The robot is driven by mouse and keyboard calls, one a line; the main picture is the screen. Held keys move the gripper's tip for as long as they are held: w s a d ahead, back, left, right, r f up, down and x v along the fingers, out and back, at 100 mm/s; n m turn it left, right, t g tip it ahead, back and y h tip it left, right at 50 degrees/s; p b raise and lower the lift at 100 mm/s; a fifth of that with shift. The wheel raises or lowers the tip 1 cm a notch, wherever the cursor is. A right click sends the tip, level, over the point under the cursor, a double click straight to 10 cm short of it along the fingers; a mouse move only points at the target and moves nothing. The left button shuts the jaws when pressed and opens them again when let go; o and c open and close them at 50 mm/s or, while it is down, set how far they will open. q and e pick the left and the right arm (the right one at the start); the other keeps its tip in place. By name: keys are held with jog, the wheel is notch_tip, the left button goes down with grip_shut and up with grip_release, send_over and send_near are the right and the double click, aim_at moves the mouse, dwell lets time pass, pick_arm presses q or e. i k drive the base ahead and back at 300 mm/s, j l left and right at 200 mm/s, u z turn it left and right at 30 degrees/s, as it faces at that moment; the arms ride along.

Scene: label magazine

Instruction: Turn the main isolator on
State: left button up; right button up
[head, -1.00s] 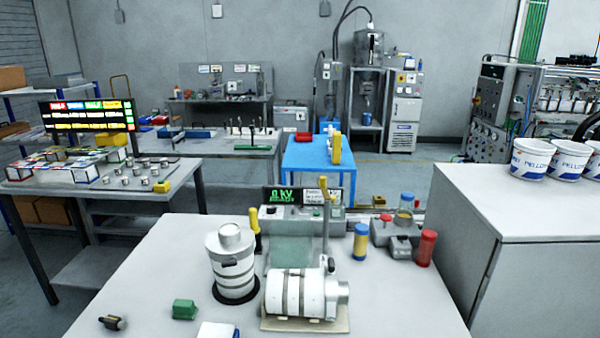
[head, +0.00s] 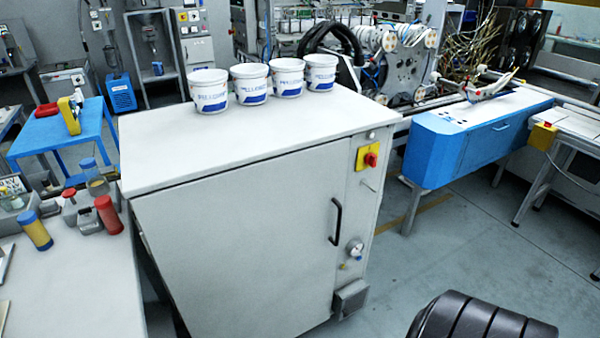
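A red rotary switch (head: 370,160) sits on a yellow plate (head: 362,151) at the upper right of the front of a grey cabinet (head: 240,250). It looks like the main isolator. The knob is too small in the head view to tell which position it is turned to. Nothing touches it. Neither of my grippers is in view.
Several white tubs with blue print (head: 268,85) stand on the cabinet top. A black door handle (head: 336,222) and a small gauge (head: 354,246) are below the switch. A blue machine (head: 465,145) stands to the right, with open grey floor (head: 450,240) between.

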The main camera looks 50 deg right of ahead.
aim_at(370, 159)
jog(key=k+l, duration=0.1)
jog(key=l, duration=0.5)
jog(key=k+l, duration=0.15)
jog(key=l, duration=0.5)
jog(key=k+l, duration=0.1)
jog(key=l, duration=0.5)
jog(key=k+l, duration=0.1)
jog(key=l, duration=0.5)
jog(key=k+l, duration=0.15)
jog(key=l, duration=0.5)
jog(key=j+z, duration=0.05)
